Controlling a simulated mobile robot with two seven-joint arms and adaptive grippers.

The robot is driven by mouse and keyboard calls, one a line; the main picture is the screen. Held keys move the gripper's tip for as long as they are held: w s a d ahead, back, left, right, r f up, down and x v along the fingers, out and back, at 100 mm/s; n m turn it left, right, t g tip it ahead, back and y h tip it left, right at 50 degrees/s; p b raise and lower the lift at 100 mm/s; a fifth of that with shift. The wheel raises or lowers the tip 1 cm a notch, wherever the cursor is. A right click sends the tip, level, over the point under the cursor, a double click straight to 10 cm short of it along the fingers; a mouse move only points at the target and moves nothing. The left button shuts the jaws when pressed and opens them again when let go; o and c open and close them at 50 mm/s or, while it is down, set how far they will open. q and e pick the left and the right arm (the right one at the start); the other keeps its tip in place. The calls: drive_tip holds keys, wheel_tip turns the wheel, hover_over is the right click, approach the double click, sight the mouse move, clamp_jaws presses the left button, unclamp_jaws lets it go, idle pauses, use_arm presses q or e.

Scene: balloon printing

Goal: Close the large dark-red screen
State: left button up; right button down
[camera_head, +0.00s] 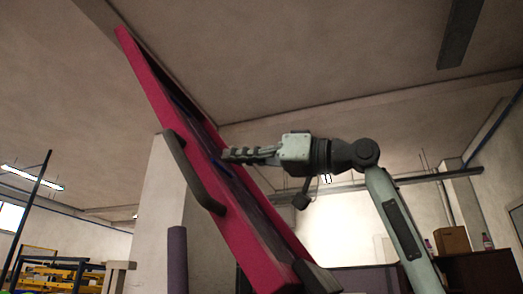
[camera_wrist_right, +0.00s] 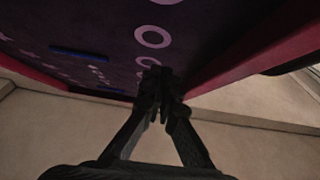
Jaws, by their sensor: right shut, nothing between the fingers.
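The large dark-red screen (camera_head: 190,150) stands raised and steeply tilted in the head view, its upper end toward the upper left. A dark bar handle (camera_head: 194,174) is fixed along its left side. My right gripper (camera_head: 226,155) is shut and empty, lying over the inner side of the screen frame in the picture. In the right wrist view the shut fingers (camera_wrist_right: 160,78) point at the dark inner face of the screen (camera_wrist_right: 95,30), which carries pale rings and a blue strip. Whether the fingertips touch it I cannot tell. My left gripper is not in view.
A purple roll (camera_head: 177,258) stands below the screen on the left. Yellow and blue racks (camera_head: 60,270) are at the far left. A cardboard box (camera_head: 452,240) sits on a dark cabinet (camera_head: 490,272) at the right. The space above my right arm is clear.

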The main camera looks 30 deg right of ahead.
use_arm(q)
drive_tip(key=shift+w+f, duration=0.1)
use_arm(e)
drive_tip(key=shift+w+a+f, duration=0.8)
drive_tip(key=shift+w+f, duration=0.2)
drive_tip(key=shift+f, duration=0.1)
drive_tip(key=shift+w, duration=0.1)
